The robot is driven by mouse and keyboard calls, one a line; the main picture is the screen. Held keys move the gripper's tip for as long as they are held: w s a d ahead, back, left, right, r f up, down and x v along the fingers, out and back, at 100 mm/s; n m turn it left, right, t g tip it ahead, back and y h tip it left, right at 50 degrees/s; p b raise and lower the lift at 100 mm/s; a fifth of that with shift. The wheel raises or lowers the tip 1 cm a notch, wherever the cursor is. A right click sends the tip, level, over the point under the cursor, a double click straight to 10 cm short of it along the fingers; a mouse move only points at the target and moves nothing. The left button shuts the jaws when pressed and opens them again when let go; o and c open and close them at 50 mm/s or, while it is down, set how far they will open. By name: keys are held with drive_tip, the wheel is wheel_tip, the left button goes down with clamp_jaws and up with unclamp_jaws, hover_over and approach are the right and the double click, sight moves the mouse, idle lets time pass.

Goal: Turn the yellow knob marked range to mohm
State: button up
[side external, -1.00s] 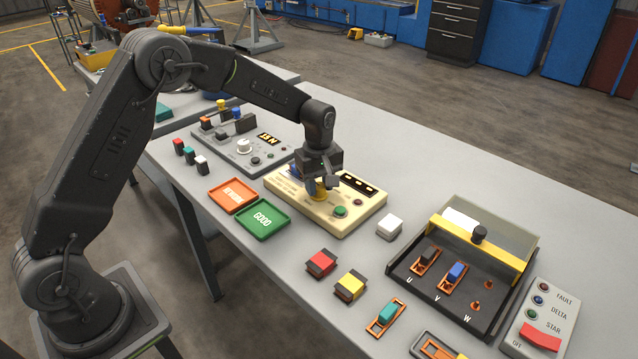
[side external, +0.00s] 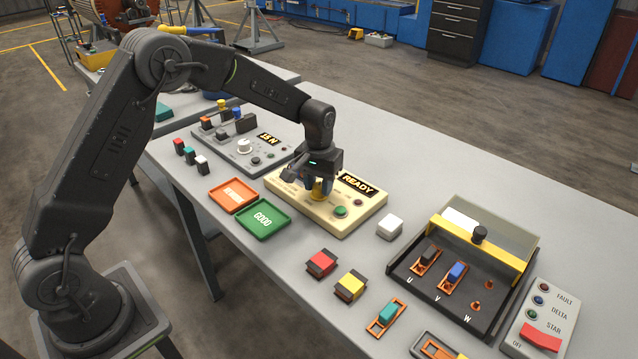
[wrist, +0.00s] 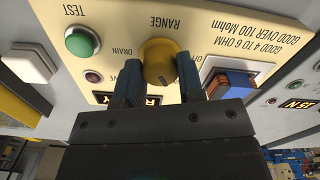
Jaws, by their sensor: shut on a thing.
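The yellow knob marked RANGE (wrist: 159,62) sits on the cream tester box (side external: 353,218). My gripper (wrist: 159,78) has its two blue-grey fingers on either side of the knob, shut on it. In the side view my gripper (side external: 318,192) points down over the box, and the knob (side external: 319,187) shows between the fingers. A dark mark on the knob's face shows in the wrist view, but which setting it points to is unclear. The position labels around the knob are partly hidden by the fingers. The box's display (side external: 356,184) reads READY.
A green TEST button (wrist: 82,42) and a blue and brown part in a white-edged recess (wrist: 230,84) flank the knob. A white block (side external: 390,226), an orange tray (side external: 233,195) and a green GOOD tray (side external: 263,220) lie near the box.

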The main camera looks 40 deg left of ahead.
sight(318, 185)
drive_tip(key=m, duration=1.1)
drive_tip(key=shift+m, duration=0.4)
idle(0.3)
drive_tip(key=o, duration=0.9)
wheel_tip(318, 185, up, 14)
drive_tip(key=shift+f, duration=0.1)
